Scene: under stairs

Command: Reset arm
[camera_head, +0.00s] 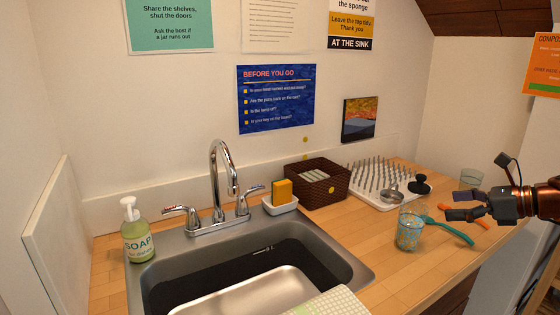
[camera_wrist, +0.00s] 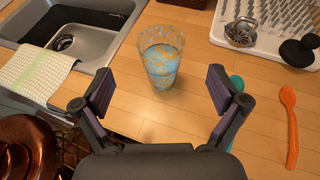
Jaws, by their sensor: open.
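My gripper (camera_head: 467,204) is at the right of the head view, above the counter's right part. It is open and empty, with its fingers pointing left. In the wrist view my gripper (camera_wrist: 163,92) shows both fingers spread apart. A patterned blue and yellow glass (camera_head: 409,230) stands upright on the wooden counter (camera_head: 392,270), left of my gripper. In the wrist view the glass (camera_wrist: 161,60) stands beyond the fingertips, between their lines and not touched.
A teal spoon (camera_head: 449,231) and an orange spoon (camera_wrist: 289,125) lie near the glass. A white drying rack (camera_head: 365,178) stands behind, with a dark basket (camera_head: 317,188) beside it. The sink (camera_head: 190,262), soap bottle (camera_head: 138,238) and sponge (camera_head: 282,189) are further left.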

